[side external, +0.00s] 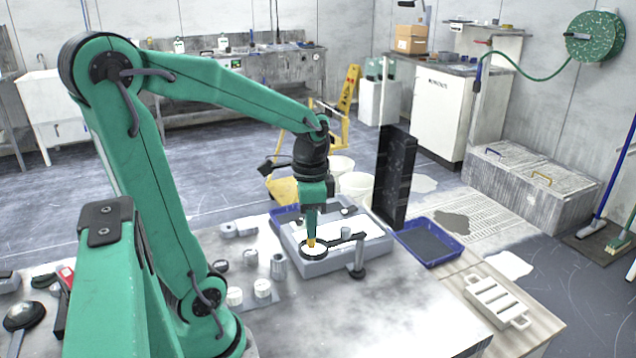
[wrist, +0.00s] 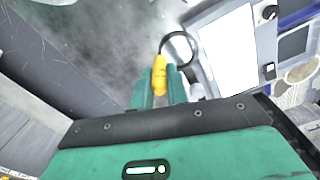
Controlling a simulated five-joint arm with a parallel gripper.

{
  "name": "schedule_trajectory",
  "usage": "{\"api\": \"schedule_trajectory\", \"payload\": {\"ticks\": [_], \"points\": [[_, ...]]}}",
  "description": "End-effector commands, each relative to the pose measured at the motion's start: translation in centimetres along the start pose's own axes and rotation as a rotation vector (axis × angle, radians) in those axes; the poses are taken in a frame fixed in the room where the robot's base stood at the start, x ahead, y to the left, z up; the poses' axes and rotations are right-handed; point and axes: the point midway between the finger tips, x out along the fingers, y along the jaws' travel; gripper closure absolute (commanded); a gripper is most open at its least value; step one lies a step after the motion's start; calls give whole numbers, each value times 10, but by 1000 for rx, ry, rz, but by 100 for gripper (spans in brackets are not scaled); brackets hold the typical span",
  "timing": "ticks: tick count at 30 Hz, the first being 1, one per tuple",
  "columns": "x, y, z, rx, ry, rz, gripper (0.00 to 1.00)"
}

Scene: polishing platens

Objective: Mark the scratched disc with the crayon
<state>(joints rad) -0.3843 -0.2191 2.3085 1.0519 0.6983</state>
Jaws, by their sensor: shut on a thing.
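My gripper (side external: 311,232) points down and is shut on a yellow crayon (side external: 311,243). In the wrist view the crayon (wrist: 159,75) stands between my two green fingers (wrist: 161,88), its tip pointing away from me. In the side view it appears just above or in front of a black-rimmed round lens (side external: 323,256); I cannot tell the height between them. The lens ring also shows in the wrist view (wrist: 190,37). Small pale round pieces (side external: 262,288) sit on the table left of the lens. I cannot make out a scratch on any disc.
A grey box with a white lit panel (side external: 345,233) stands behind the lens. A tall black slab (side external: 394,178) rises behind it. A blue tray (side external: 428,243) and a white slotted rack (side external: 496,302) lie to the right. The table front (side external: 390,310) is clear.

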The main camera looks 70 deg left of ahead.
Motion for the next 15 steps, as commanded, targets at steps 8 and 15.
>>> {"api": "schedule_trajectory", "payload": {"ticks": [8, 15], "points": [[-3, -53, -20, -5, -2, 2, 100], [0, -104, -31, -4, -1, 2, 100]]}}
